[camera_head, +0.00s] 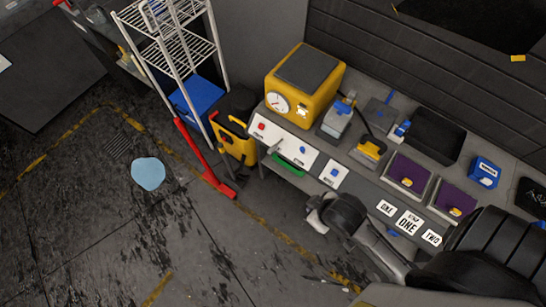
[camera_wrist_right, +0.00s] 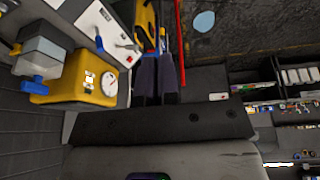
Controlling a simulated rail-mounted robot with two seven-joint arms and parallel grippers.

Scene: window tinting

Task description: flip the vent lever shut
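White control plates (camera_head: 318,161) line the front left of the bench. I cannot tell for sure which of these is the vent lever. In the right wrist view the white plate (camera_wrist_right: 97,22) is at the upper left, with a small lever (camera_wrist_right: 128,46). My right gripper (camera_wrist_right: 158,62) points past the plate's right side, apart from it. Its dark fingers look close together and hold nothing visible; their gap is unclear. My left gripper is out of view.
A yellow gauge box (camera_head: 305,86), spray bottles and purple pads (camera_head: 408,172) stand on the bench. A yellow caddy (camera_head: 234,137), a red-handled tool (camera_head: 197,150) and a wire rack (camera_head: 176,47) are on the floor to the left. A light-blue puddle (camera_head: 148,173) lies on open floor.

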